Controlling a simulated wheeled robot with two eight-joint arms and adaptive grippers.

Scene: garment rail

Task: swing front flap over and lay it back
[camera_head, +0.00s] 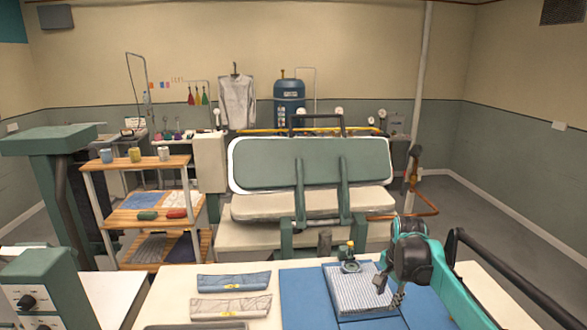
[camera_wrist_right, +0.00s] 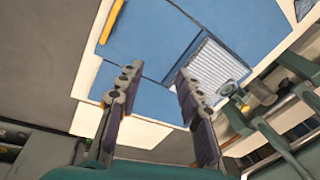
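A blue folding board (camera_head: 303,295) of several panels lies on the pale table, with a folded striped light-blue garment (camera_head: 352,291) flat on its middle. The front panel (camera_head: 370,323), which I take as the front flap, lies flat and is cut off by the lower picture edge; in the right wrist view the front flap (camera_wrist_right: 150,42) shows more fully. My right gripper (camera_head: 391,292) hangs over the garment's right side. In the right wrist view its two fingers (camera_wrist_right: 155,76) are spread with nothing between them, above the board. My left gripper is not in view.
A green clamp-like fitting (camera_head: 349,265) stands at the garment's far edge. Two folded packets, blue (camera_head: 233,282) and grey-white (camera_head: 231,307), lie left of the board. A padded press (camera_head: 312,165) stands behind. An orange strip (camera_wrist_right: 111,22) lies by the front panel's edge.

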